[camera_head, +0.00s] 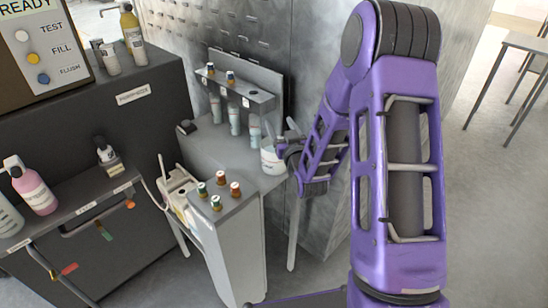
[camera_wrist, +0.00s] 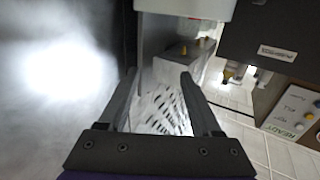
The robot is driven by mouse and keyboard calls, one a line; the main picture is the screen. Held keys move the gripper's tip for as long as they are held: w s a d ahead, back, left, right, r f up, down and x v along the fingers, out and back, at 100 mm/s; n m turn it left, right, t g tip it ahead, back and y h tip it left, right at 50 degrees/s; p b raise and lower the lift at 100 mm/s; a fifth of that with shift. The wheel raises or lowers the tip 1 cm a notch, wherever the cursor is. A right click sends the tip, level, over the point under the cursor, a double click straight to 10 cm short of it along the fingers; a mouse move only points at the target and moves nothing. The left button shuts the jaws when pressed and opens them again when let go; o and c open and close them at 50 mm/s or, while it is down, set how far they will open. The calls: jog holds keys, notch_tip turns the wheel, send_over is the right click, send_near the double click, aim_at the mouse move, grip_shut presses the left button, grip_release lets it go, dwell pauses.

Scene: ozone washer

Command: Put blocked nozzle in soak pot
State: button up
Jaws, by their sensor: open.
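Several small nozzles with green or orange-brown tops (camera_head: 217,204) stand on the pale stand (camera_head: 240,240) in the head view. I cannot tell which one is blocked. A white pot (camera_head: 272,160), likely the soak pot, sits at the right edge of the grey bench. My gripper (camera_head: 286,132) is right by this pot, partly hidden by my wrist; I cannot tell whether they touch. In the wrist view my gripper (camera_wrist: 157,88) is open, with nothing visible held between its fingers.
Several pale bottles (camera_head: 234,118) stand under the rack. A dark cabinet (camera_head: 90,120) at left carries a pink bottle (camera_head: 33,188) and a yellow one (camera_head: 131,30). A control panel (camera_head: 45,50) reads READY. The slotted wall (camera_head: 230,25) is behind the bench.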

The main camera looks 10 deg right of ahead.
jog(key=s+d+p, duration=0.1)
jog(key=s+p, duration=0.3)
jog(key=s, duration=0.8)
jog(key=shift+d, duration=0.15)
